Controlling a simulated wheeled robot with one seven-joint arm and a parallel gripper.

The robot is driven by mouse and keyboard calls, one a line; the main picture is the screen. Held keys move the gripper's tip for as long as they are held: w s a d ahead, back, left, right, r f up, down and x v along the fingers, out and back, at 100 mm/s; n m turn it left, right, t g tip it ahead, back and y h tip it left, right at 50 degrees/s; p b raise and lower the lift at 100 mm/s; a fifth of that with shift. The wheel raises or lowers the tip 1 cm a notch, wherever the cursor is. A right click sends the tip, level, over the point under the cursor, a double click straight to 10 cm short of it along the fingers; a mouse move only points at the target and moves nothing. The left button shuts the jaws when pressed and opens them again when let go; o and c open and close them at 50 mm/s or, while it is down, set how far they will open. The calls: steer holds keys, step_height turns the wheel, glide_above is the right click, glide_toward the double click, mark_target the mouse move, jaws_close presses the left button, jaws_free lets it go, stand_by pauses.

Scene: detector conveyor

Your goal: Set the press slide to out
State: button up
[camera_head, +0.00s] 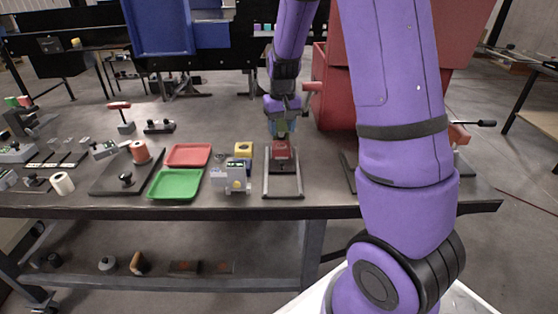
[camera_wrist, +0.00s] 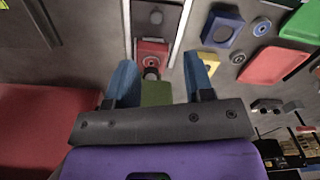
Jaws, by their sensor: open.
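The press slide is a red block (camera_head: 281,153) on a dark-railed frame (camera_head: 283,194) on the grey bench. In the head view the block is at the far part of the frame, under my gripper (camera_head: 279,126). In the wrist view the red block (camera_wrist: 152,48) with a round dark knob (camera_wrist: 152,73) lies between two pale rails. My gripper (camera_wrist: 160,72) is open, its blue fingers on either side of the knob. I cannot tell whether the fingers touch it. A green part (camera_wrist: 156,93) shows between the fingers.
Left of the slide are a grey device (camera_head: 230,180), a yellow block (camera_head: 243,149), a red tray (camera_head: 188,155) and a green tray (camera_head: 175,185). A large red housing (camera_head: 335,95) stands behind, to the right. The frame's near end is clear.

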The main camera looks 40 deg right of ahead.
mark_target(282, 161)
steer(key=f, duration=1.2)
steer(key=shift+w+d+f, duration=0.1)
steer(key=shift+w+d, duration=0.15)
steer(key=shift+d, duration=0.1)
jaws_close()
